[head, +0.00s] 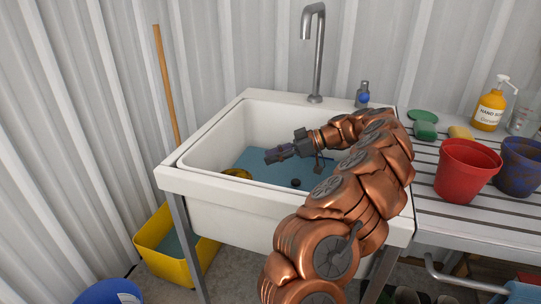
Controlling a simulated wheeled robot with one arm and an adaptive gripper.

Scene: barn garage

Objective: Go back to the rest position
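My gripper (279,154) is in the head view, over the white sink (215,198) with a blue bottom (258,164). It points left, and my copper-coloured arm reaches to it from the lower right, over the sink's right side. The fingers are small and dark here, so I cannot tell whether they are open or shut. A yellow object (237,173) lies in the sink at the left, partly hidden by the front rim. It is apart from my gripper in the picture.
A tap (317,60) rises behind the sink. A yellow bucket (166,263) stands on the floor, lower left.

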